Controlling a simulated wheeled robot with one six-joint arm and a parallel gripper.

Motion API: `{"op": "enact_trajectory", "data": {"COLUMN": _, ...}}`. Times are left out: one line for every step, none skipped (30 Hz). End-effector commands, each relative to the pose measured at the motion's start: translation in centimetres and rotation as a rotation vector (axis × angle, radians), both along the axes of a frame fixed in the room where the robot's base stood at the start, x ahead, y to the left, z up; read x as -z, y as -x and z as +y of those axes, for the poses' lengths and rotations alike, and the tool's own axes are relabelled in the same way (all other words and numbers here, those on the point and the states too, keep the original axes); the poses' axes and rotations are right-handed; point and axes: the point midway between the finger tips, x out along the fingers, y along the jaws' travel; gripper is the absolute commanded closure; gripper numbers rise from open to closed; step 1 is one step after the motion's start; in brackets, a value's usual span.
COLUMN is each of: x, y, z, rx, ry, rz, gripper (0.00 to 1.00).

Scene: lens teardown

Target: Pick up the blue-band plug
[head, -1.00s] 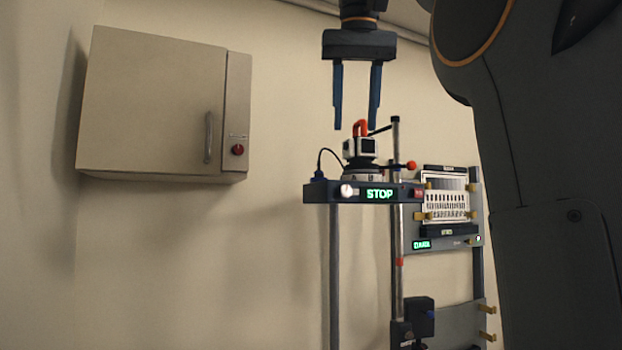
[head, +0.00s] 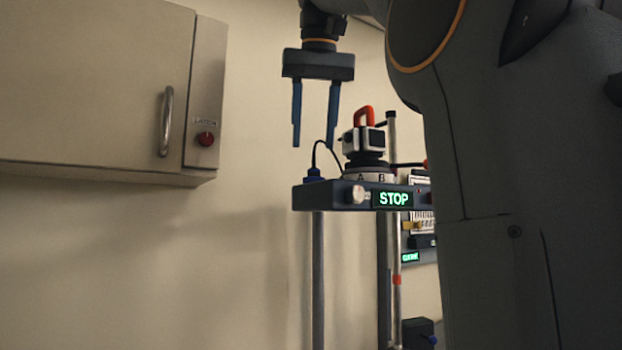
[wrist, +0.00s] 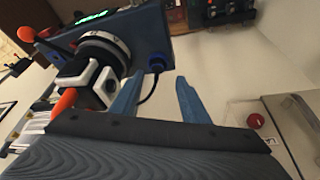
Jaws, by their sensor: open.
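My gripper (head: 314,140) points down, open and empty, above the plug in the head view, with a gap between. In the wrist view its two blue fingers (wrist: 159,88) are apart, with the plug and its cable just beyond them. I cannot make out a separate band on the plug.
A white and black device with an orange handle (head: 364,116) stands on a lettered dial right of the plug, close to my right finger. A green STOP display (head: 393,199) is on the unit's front. A wall cabinet (head: 90,80) hangs at left.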

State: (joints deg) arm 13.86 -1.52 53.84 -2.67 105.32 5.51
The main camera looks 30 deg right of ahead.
Motion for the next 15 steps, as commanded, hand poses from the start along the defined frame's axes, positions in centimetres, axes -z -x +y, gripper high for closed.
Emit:
{"op": "enact_trajectory", "data": {"x": 0.2, "y": -0.1, "z": -0.1, "rx": 0.0, "ry": 0.0, "rz": 0.001, "gripper": 0.59}}
{"op": "enact_trajectory", "data": {"x": 0.3, "y": -0.1, "z": -0.1, "rx": 0.0, "ry": 0.0, "rz": 0.001, "gripper": 0.59}}
{"op": "enact_trajectory", "data": {"x": 0.6, "y": -0.2, "z": -0.2, "rx": 0.0, "ry": 0.0, "rz": 0.001, "gripper": 0.59}}
{"op": "enact_trajectory", "data": {"x": 0.7, "y": -0.2, "z": -0.3, "rx": 0.0, "ry": 0.0, "rz": 0.001, "gripper": 0.59}}
{"op": "enact_trajectory", "data": {"x": 1.0, "y": -0.3, "z": -0.3, "rx": 0.0, "ry": -0.001, "rz": 0.002, "gripper": 0.59}}
{"op": "enact_trajectory", "data": {"x": 1.4, "y": -0.3, "z": -0.5, "rx": 0.0, "ry": 0.001, "rz": 0.001, "gripper": 0.59}}
{"op": "enact_trajectory", "data": {"x": 1.8, "y": -0.4, "z": -0.6, "rx": 0.0, "ry": 0.0, "rz": 0.003, "gripper": 0.59}}
{"op": "enact_trajectory", "data": {"x": 2.0, "y": -0.6, "z": -0.7, "rx": 0.0, "ry": -0.001, "rz": 0.002, "gripper": 0.59}}
{"op": "enact_trajectory", "data": {"x": 2.5, "y": -0.7, "z": -0.8, "rx": -0.001, "ry": -0.001, "rz": 0.003, "gripper": 0.59}}
{"op": "enact_trajectory", "data": {"x": 2.8, "y": -0.8, "z": -0.9, "rx": -0.001, "ry": -0.001, "rz": 0.003, "gripper": 0.59}}
{"op": "enact_trajectory", "data": {"x": 3.2, "y": -0.9, "z": -1.0, "rx": -0.001, "ry": 0.0, "rz": 0.002, "gripper": 0.59}}
{"op": "enact_trajectory", "data": {"x": 3.6, "y": -1.1, "z": -1.0, "rx": -0.002, "ry": 0.0, "rz": 0.002, "gripper": 0.59}}
{"op": "enact_trajectory", "data": {"x": 3.9, "y": -1.3, "z": -1.0, "rx": -0.002, "ry": 0.0, "rz": 0.001, "gripper": 0.59}}
{"op": "enact_trajectory", "data": {"x": 4.2, "y": -1.4, "z": -1.1, "rx": -0.002, "ry": 0.0, "rz": 0.002, "gripper": 0.59}}
{"op": "enact_trajectory", "data": {"x": 4.5, "y": -1.5, "z": -1.1, "rx": -0.002, "ry": 0.0, "rz": 0.001, "gripper": 0.59}}
